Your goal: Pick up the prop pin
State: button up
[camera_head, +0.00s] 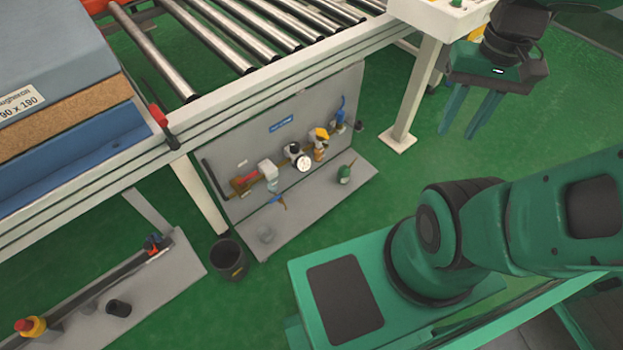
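My gripper (459,132) hangs at the upper right with its two green fingers pointing down. The fingers are apart, with green floor showing between them, and nothing is held. No thing in view is plainly the prop pin. A small red and black upright piece (160,122) stands at the conveyor frame's edge beside the mattress stack, far left of my gripper. It may be the prop pin, but I cannot tell.
A roller conveyor (260,78) crosses the top, with a mattress stack (60,120) at left. A grey panel with valves and a gauge (303,163) stands below. A black bucket (228,260) is on the floor. A white post (412,100) stands left of my gripper.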

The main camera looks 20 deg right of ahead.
aim_at(21, 325)
jog(key=k, duration=0.55)
jog(key=u, duration=1.8)
jog(key=i, duration=1.4)
jog(key=u, duration=0.5)
